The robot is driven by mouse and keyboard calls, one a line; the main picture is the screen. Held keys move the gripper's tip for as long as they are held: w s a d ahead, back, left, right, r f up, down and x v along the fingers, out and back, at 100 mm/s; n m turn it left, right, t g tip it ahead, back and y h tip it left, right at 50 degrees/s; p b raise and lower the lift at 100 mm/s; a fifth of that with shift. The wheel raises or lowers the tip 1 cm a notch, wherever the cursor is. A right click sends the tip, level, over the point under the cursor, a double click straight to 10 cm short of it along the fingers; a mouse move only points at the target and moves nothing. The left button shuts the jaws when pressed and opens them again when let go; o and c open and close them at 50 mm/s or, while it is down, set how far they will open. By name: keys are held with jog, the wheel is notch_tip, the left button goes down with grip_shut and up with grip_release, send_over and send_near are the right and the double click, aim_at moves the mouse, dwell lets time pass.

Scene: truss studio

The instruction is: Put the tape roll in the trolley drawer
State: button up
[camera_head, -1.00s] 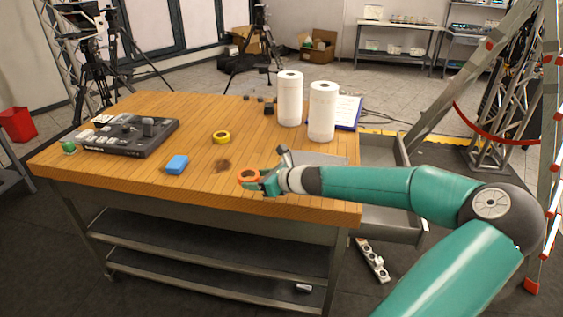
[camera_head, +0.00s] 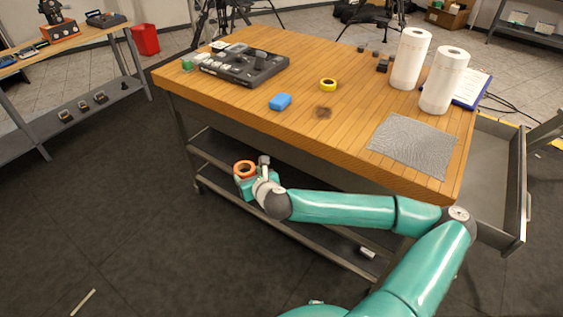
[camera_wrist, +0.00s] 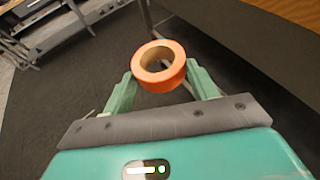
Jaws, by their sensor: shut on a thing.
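An orange tape roll (camera_head: 245,169) is held between the fingers of my gripper (camera_head: 246,183), in front of the trolley's near side and below the level of its top. In the wrist view the orange roll (camera_wrist: 159,66) sits between the two green fingertips (camera_wrist: 160,82), with dark floor behind it. A yellow tape roll (camera_head: 328,85) lies on the wooden trolley top (camera_head: 240,98). The trolley drawer (camera_head: 490,185) is pulled out on the right side. Its visible floor looks empty; part of it is hidden by the trolley top.
On the top are a blue block (camera_head: 280,102), a black control panel (camera_head: 245,66), two paper towel rolls (camera_head: 410,60), a clipboard (camera_head: 471,90) and a grey mat (camera_head: 413,143). The trolley's lower shelves (camera_head: 225,160) are behind my gripper. The floor at the left is mostly clear.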

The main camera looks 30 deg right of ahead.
jog(key=w+a+f, duration=0.2)
jog(key=a+f, duration=0.2)
jog(key=a, duration=0.4)
jog(key=shift+w, duration=0.15)
